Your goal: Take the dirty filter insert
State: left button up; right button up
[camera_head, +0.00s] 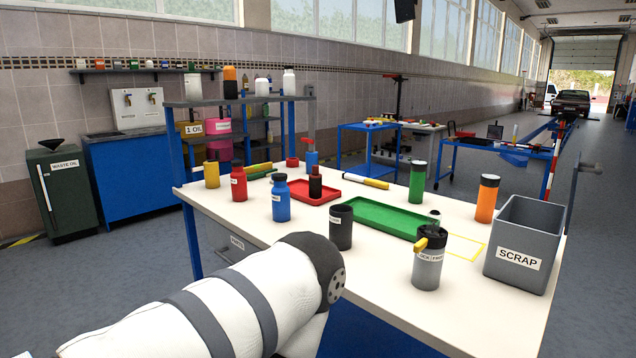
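I cannot pick out the dirty filter insert with certainty. A grey labelled canister (428,262) with a dark upper part and a yellow piece at its top left stands at the front right of the white workbench (385,295); its lettering is too small to read surely. A dark grey open cup (341,228) stands left of it, its inside not clearly visible. A white arm of mine with grey bands comes in from the lower left, in front of the bench.
A grey SCRAP bin (524,243) stands at the bench's right end. A green tray (378,216) and a red tray (298,190) lie mid-bench. Orange (486,199), green (417,181), red (239,184) and blue (281,198) bottles stand around them. A yellow-outlined patch (466,246) is bare.

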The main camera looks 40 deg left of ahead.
aim_at(315, 178)
jog(key=j+z, duration=0.15)
jog(key=j, duration=0.6)
jog(key=j+z, duration=0.2)
jog(key=j, duration=0.55)
jog(key=j+z, duration=0.15)
jog(key=j, duration=0.55)
jog(key=k+j+z, duration=0.2)
jog(key=j, duration=0.55)
